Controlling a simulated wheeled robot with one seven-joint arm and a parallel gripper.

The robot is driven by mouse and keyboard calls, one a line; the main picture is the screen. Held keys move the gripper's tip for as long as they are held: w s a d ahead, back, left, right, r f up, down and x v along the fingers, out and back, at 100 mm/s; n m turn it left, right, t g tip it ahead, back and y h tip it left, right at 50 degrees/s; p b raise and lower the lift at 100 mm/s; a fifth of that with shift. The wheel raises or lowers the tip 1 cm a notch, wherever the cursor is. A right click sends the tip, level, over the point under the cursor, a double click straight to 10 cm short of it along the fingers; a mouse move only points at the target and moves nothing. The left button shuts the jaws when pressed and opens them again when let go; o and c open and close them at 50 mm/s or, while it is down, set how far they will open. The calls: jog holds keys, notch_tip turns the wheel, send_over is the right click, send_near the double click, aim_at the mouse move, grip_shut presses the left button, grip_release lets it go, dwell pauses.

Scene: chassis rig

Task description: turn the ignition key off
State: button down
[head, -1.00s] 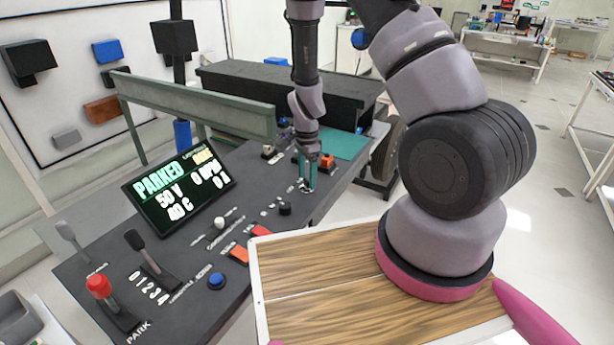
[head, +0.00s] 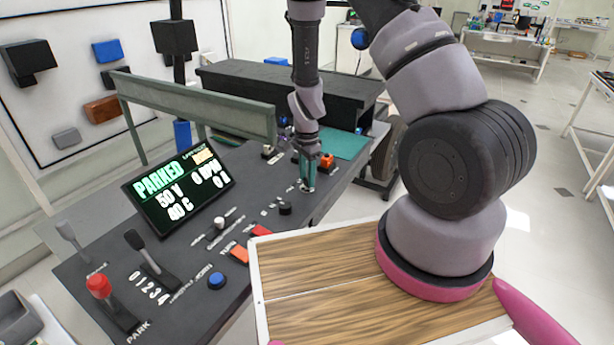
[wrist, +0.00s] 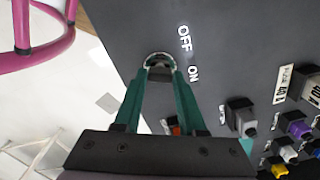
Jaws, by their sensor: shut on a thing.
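The ignition switch shows in the wrist view as a round silver collar (wrist: 158,56) on the dark panel, with OFF and ON lettered to its right. The grey ignition key (wrist: 160,73) stands in the collar and is partly hidden by my fingers. My gripper (wrist: 161,78) has teal fingers shut on the key, one on each side. In the head view my gripper (head: 307,178) points down at the far right part of the console; the key is too small to make out there. Which label the key points to cannot be told.
The console (head: 200,262) carries a display (head: 180,187) reading PARKED, a red-topped lever (head: 99,286), a blue button (head: 216,281) and orange switches. An orange switch (head: 327,161) stands close to my gripper. In the wrist view, a grey connector (wrist: 242,117) lies right of my fingers.

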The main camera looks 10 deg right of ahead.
jog(key=n, duration=1)
jog(key=shift+n, duration=0.3)
dwell(0.4)
jog(key=shift+c, duration=2.4)
grip_release()
jog(key=shift+r, duration=0.15)
notch_tip(320, 180, up, 11)
jog(key=shift+f, duration=0.2)
jog(key=shift+r, duration=0.1)
